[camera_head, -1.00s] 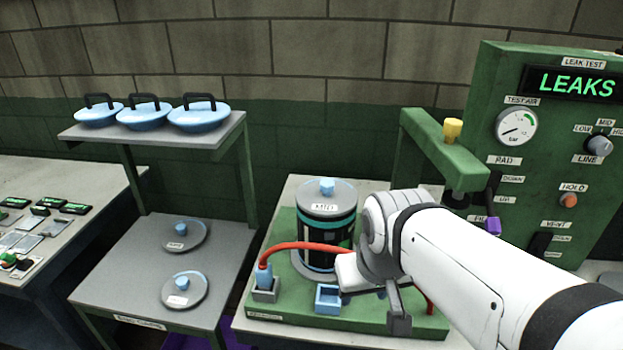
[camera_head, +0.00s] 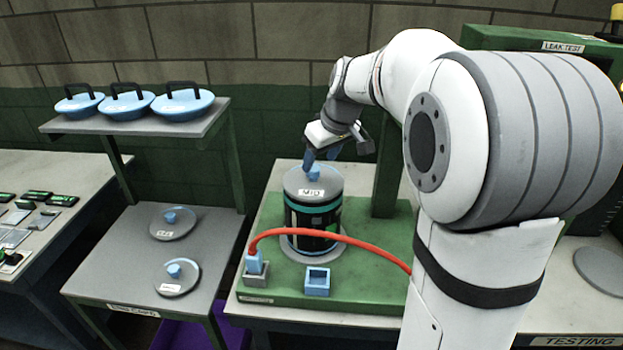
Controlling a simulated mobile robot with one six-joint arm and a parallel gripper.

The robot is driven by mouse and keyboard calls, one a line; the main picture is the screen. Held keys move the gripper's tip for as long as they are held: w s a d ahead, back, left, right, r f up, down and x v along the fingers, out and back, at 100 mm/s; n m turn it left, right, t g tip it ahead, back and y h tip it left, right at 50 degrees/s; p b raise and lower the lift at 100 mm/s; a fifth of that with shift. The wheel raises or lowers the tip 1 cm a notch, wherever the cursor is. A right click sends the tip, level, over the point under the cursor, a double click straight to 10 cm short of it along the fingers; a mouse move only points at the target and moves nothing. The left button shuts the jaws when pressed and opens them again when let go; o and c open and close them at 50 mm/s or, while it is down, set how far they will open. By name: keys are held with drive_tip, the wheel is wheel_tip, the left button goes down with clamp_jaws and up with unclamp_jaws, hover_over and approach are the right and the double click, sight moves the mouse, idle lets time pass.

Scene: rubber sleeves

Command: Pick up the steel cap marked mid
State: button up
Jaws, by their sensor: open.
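The steel cap marked mid (camera_head: 301,184) is a round grey lid with a blue knob (camera_head: 314,173). It sits on top of a dark cylinder with teal bands (camera_head: 301,217) on the green test base. My gripper (camera_head: 320,158) is open and points down just above the knob. One blue finger shows at the knob's left side. Whether the fingers straddle or touch the knob I cannot tell.
Two more grey caps with blue knobs (camera_head: 174,222) lie on the lower shelf at left. Blue lids with black handles (camera_head: 126,105) stand on the upper shelf. A red hose (camera_head: 340,238) crosses in front of the cylinder. A green post (camera_head: 390,175) stands behind it, right.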

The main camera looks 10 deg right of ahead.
sight(315, 169)
drive_tip(key=p+x, duration=0.1)
drive_tip(key=x, duration=0.4)
drive_tip(key=shift+w, duration=0.1)
drive_tip(key=shift+c, duration=0.6)
drive_tip(key=shift+r, duration=0.1)
clamp_jaws()
